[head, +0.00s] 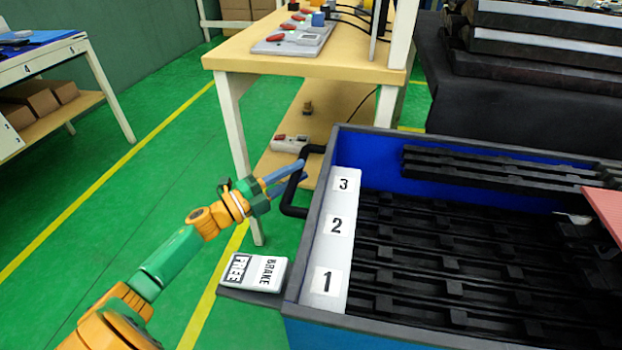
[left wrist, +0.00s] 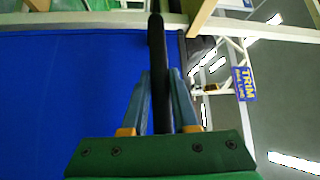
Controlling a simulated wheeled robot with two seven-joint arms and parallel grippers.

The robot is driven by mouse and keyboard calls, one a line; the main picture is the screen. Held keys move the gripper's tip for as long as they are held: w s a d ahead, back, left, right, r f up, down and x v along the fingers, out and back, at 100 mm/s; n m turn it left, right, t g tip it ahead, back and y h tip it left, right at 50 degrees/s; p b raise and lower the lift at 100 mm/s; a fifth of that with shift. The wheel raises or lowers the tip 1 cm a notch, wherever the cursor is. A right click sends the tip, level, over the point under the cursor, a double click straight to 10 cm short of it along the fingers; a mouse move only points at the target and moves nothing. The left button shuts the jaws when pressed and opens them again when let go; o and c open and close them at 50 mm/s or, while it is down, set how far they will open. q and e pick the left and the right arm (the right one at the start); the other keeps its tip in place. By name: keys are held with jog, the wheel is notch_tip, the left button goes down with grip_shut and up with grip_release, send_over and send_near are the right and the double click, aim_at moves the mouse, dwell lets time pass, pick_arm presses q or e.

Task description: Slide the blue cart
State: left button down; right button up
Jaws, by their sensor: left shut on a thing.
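The blue cart (head: 385,170) fills the right of the head view, with a dark rim and a black handle (head: 292,190) on its left side. My left gripper (head: 287,173), with blue fingers, is shut on this handle. In the left wrist view the black handle (left wrist: 157,90) runs between the two fingers, and the cart's blue side (left wrist: 70,90) lies behind it. A white plate marked BRAKE and FREE (head: 253,272) sits at the cart's near left corner. My right gripper does not show.
Black slotted racks (head: 450,240) lie inside the cart beside a white strip (head: 328,255) numbered 1 to 3. A wooden workbench (head: 300,60) stands just behind the cart. Another table (head: 45,60) is at the far left. Green floor (head: 130,190) is clear to the left.

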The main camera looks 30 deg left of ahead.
pick_arm(q)
jog(key=shift+a+r, duration=0.3)
jog(key=shift+a, duration=0.2)
jog(key=c, duration=0.7)
grip_release()
jog(key=shift+f, duration=0.15)
jog(key=shift+s, duration=0.1)
jog(key=v, duration=0.7)
jog(key=shift+a, duration=0.1)
